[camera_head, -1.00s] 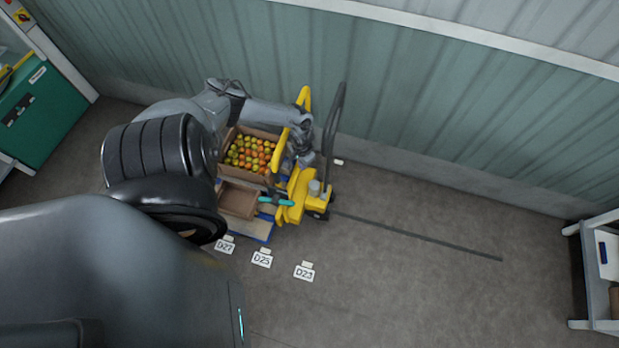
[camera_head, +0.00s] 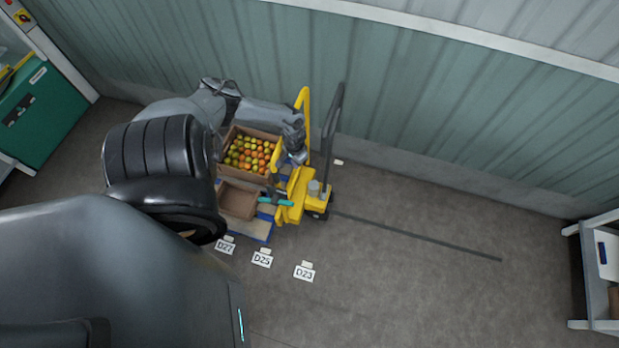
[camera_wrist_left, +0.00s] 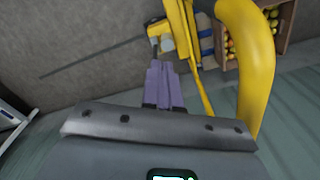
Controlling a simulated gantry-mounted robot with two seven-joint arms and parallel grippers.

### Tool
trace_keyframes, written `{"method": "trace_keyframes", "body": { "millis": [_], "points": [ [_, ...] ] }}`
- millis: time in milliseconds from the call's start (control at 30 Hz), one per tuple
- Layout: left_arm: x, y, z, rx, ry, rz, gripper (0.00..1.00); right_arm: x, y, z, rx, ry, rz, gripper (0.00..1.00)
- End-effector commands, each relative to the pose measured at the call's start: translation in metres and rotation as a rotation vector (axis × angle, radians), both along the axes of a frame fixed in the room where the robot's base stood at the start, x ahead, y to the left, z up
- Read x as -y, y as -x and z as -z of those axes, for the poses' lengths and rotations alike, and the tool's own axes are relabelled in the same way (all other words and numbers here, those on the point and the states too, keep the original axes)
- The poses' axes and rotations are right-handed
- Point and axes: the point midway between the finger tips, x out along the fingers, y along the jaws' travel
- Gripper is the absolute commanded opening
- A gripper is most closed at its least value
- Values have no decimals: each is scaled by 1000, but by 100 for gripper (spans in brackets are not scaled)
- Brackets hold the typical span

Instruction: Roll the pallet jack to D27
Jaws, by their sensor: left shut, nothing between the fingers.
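The yellow pallet jack (camera_head: 293,213) stands near the wall, with a yellow handle bar (camera_head: 304,97) and a dark upright post (camera_head: 333,130). Its yellow handle (camera_wrist_left: 258,62) looms large at the right of the left wrist view. The floor tag D27 (camera_head: 225,247) lies at the load's near left corner. My left gripper (camera_head: 300,160) is at the handle, partly over it. In the left wrist view its purple fingers (camera_wrist_left: 160,70) are shut and empty, beside the yellow bars and apart from the large handle. My right gripper is not in view.
Tags D25 (camera_head: 262,260) and D23 (camera_head: 304,271) lie to the right of D27. Open floor lies right, up to a rack (camera_head: 591,275). A corrugated wall (camera_head: 430,110) stands behind.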

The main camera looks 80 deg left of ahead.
Motion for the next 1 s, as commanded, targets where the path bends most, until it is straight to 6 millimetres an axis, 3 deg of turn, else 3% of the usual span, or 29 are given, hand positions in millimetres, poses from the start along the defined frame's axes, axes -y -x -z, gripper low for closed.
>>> {"method": "trace_keyframes", "body": {
  "millis": [667, 1000],
  "points": [
    [10, -17, -1, 0, 0, 0, 0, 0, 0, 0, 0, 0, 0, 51],
    [9, -16, -33, -2, -3, 1, 0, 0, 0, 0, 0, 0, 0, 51]
  ]
}}
